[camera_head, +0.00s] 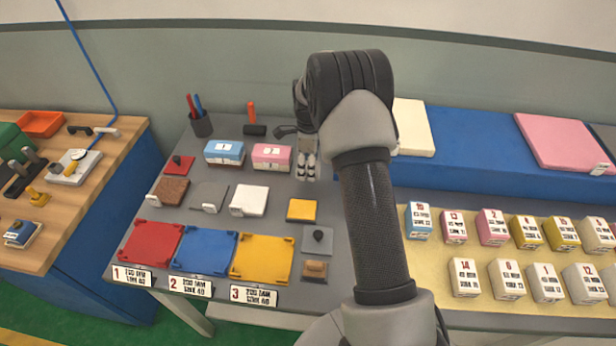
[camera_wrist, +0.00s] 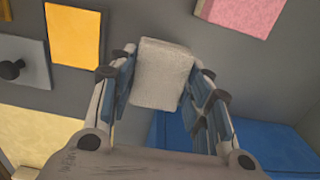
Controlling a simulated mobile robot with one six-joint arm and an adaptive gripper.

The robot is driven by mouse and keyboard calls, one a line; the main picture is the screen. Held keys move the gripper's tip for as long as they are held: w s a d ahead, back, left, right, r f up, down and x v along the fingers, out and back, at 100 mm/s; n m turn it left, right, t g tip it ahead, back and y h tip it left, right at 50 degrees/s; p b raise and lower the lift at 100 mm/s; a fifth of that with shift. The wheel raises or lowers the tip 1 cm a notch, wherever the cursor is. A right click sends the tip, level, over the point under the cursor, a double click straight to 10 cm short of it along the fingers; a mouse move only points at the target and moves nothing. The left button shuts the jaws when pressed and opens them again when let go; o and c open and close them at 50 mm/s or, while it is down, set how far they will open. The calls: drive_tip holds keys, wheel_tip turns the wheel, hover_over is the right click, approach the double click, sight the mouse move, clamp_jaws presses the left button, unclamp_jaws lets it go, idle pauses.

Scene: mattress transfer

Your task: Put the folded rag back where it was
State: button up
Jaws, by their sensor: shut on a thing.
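My gripper (camera_head: 306,165) hangs over the back middle of the grey table, beside the pink-topped box. In the wrist view, my gripper (camera_wrist: 160,80) is shut on a pale grey, rough-surfaced block that looks like the folded rag (camera_wrist: 161,75). The rag sits between the two fingers, above the grey surface. In the head view, I cannot make the rag out clearly at the fingers. A yellow pad (camera_head: 301,209) lies in front of my gripper; it also shows in the wrist view (camera_wrist: 73,35).
The pink-topped box (camera_head: 271,156) and blue-topped box (camera_head: 224,152) stand left of my gripper. White (camera_head: 249,200), grey (camera_head: 210,196) and brown (camera_head: 170,191) pads lie in front. A raised blue bench (camera_head: 470,150) is right. Bare grey table lies around the yellow pad.

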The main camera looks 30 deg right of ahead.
drive_tip(key=shift+f+b, duration=0.5)
drive_tip(key=shift+f, duration=1.55)
drive_tip(key=shift+f, duration=0.15)
drive_tip(key=o, duration=1.1)
